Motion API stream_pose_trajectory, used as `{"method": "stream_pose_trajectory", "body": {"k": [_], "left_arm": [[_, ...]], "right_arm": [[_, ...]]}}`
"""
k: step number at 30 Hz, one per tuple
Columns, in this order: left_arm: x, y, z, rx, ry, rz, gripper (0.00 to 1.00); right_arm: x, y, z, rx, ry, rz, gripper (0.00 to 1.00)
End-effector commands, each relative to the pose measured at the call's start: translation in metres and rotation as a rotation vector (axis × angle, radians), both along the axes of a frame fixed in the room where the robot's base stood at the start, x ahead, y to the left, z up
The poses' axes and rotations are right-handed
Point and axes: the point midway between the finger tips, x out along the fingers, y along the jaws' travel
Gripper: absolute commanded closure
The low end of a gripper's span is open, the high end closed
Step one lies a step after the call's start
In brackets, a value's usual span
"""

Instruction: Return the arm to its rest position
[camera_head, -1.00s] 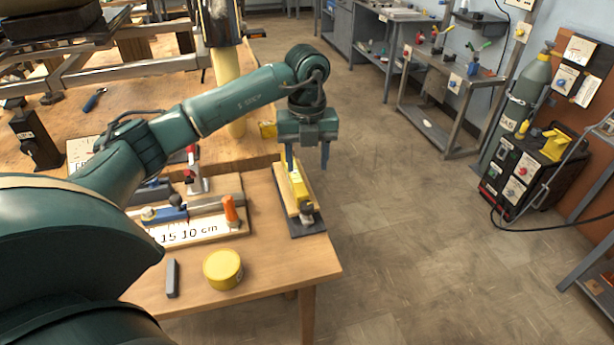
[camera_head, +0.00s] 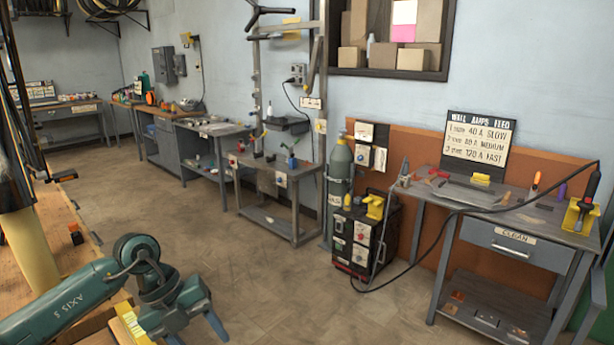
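My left arm, dark green, comes in low at the left of the head view and bends down at its wrist. Its gripper (camera_head: 195,330) is at the bottom edge, beside a yellow object (camera_head: 130,322) at the corner of the wooden workbench (camera_head: 75,240). Two fingers show spread apart with nothing seen between them; their tips are cut off or nearly so by the frame's edge.
A welding machine (camera_head: 362,240) and gas cylinder (camera_head: 340,185) stand at the middle right. A metal table (camera_head: 480,205) with a drawer, cable and tools is at the right. Grey benches (camera_head: 215,130) line the back wall. The floor (camera_head: 250,270) between is clear.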

Motion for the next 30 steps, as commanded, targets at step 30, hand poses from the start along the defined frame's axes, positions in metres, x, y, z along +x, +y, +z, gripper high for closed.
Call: {"method": "stream_pose_trajectory", "body": {"k": [30], "left_arm": [[-0.160, -0.055, -0.126, -0.983, 0.365, 2.059, 0.48]], "right_arm": [[-0.005, -0.015, 0.011, -0.057, 0.065, -0.029, 0.64]]}}
